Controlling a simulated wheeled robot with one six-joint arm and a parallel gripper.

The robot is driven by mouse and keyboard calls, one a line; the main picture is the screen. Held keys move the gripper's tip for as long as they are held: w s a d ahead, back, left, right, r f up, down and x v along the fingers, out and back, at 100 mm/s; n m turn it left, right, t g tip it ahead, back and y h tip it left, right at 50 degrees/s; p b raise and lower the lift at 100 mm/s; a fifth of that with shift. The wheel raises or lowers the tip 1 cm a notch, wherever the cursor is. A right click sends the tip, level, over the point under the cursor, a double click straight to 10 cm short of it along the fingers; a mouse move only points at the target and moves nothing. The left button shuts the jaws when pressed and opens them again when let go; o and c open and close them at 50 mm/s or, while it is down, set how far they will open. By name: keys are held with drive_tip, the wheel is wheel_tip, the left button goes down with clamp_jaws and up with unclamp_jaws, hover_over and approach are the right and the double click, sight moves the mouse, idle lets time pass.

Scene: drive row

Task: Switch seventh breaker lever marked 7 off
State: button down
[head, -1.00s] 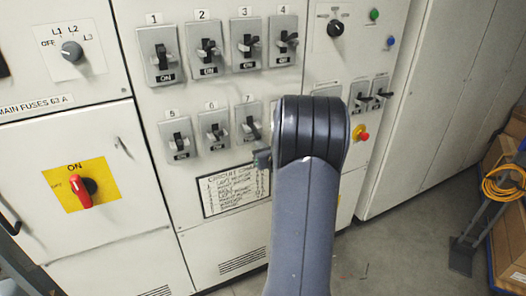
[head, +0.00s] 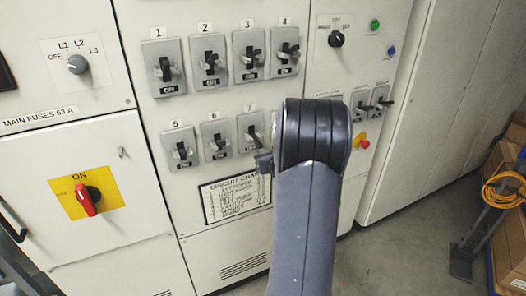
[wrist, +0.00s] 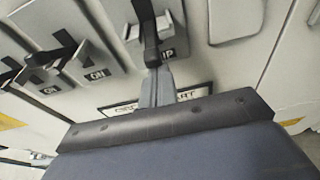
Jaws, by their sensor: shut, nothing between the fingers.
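The seventh breaker, marked 7 (head: 251,122), is a grey plate with a black lever at the right end of the lower row, partly behind my arm in the head view. Its lever slants down to the right. In the wrist view its plate (wrist: 173,16) is at the top centre, and the black lever (wrist: 147,22) runs down to my fingertips. My gripper (wrist: 154,72) is shut and empty, its tips at the lever's lower end; I cannot tell whether they touch. The plate's label is partly hidden. In the head view only part of my gripper (head: 264,163) shows.
Breakers 5 (head: 181,147) and 6 (head: 216,136) stand close to the left, with a row of similar breakers above. A circuit chart (head: 235,199) is just below. A red button (head: 362,141) is right of my arm. The floor at right is partly clear.

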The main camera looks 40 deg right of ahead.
drive_tip(key=shift+s+r+g+p, duration=0.15)
drive_tip(key=shift+r+g+p, duration=1.1)
drive_tip(key=shift+p, duration=1.5)
drive_tip(key=shift+r, duration=0.8)
drive_tip(key=shift+r+p, duration=0.6)
drive_tip(key=shift+r, duration=0.15)
drive_tip(key=shift+w+r, duration=0.1)
drive_tip(key=shift+w, duration=0.1)
drive_tip(key=shift+t, duration=0.25)
drive_tip(key=b, duration=0.3)
approach(258, 141)
drive_tip(key=s+r, duration=0.2)
drive_tip(key=s, duration=0.2)
drive_tip(key=shift+w+a+r, duration=0.15)
drive_tip(key=shift+a+r, duration=0.05)
drive_tip(key=shift+a, duration=0.05)
